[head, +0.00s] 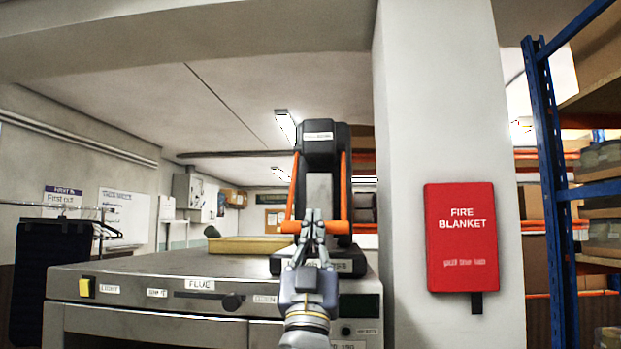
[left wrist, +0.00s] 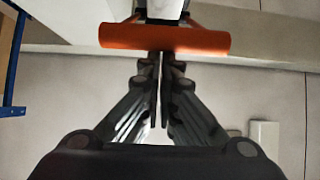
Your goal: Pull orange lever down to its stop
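The orange lever has two side arms joined by an orange crossbar (head: 337,227), on a black upright press (head: 319,138) that stands on the grey cabinet. The side arms run upward from the bar. My left gripper (head: 313,212) is in front of the bar near its middle, fingers pointing up and forward. In the left wrist view the bar (left wrist: 165,38) lies across just beyond the fingertips (left wrist: 158,56). My right gripper is not in view.
The grey cabinet (head: 160,266) with a "FLUE" label and yellow switch fills the lower left. A yellowish tray (head: 250,244) lies on it left of the press. A white pillar (head: 445,110) with a red fire blanket (head: 461,238) stands right, before blue shelving (head: 548,180).

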